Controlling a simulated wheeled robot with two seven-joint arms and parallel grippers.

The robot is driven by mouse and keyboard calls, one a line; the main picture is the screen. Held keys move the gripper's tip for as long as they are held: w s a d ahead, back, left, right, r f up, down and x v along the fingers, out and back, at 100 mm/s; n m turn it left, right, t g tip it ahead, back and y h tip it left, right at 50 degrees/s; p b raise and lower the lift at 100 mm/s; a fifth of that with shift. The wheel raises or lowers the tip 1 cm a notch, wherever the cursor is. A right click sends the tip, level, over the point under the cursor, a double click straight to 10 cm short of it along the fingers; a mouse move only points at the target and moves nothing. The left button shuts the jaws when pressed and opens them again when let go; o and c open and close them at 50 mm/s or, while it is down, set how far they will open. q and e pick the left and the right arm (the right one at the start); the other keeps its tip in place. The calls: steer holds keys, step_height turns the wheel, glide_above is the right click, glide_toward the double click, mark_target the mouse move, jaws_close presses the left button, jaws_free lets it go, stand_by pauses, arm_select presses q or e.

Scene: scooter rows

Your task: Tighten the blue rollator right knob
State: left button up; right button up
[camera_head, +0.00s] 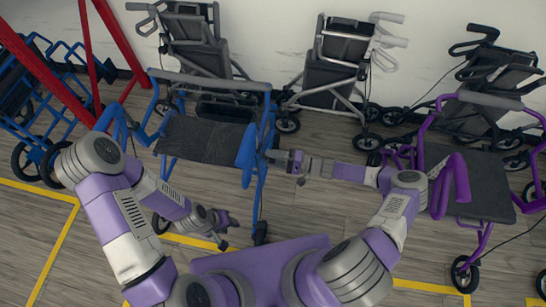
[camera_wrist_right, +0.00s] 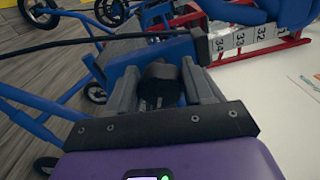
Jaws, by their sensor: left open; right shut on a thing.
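The blue rollator (camera_head: 248,146) stands upright in the centre of the head view, with a black seat (camera_head: 200,139). My right gripper (camera_head: 277,158) reaches its right side from the right. In the right wrist view, the gripper (camera_wrist_right: 162,82) is shut on a dark round knob (camera_wrist_right: 160,84) between its two grey fingers. The knob is too small to make out in the head view. My left gripper (camera_head: 222,232) is open and empty, low in front of the rollator.
A purple rollator (camera_head: 455,170) stands at the right. Grey and black folded rollators (camera_head: 335,70) line the white wall. Another blue rollator (camera_head: 30,100) and red bars (camera_head: 90,50) are at the left. Yellow lines (camera_head: 55,255) mark the wooden floor.

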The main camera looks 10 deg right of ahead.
steer(key=m+p, duration=0.1)
steer(key=m, duration=0.5)
steer(key=shift+r+m, duration=0.1)
steer(key=shift+m, duration=0.2)
steer(key=m, duration=0.6)
steer(key=shift+w+d, duration=0.1)
steer(key=shift+m, duration=0.3)
steer(key=o, duration=1)
steer(key=shift+r, duration=0.1)
steer(key=shift+c, duration=0.2)
steer(key=p+v, duration=0.1)
steer(key=v, duration=0.6)
steer(key=shift+d, duration=0.3)
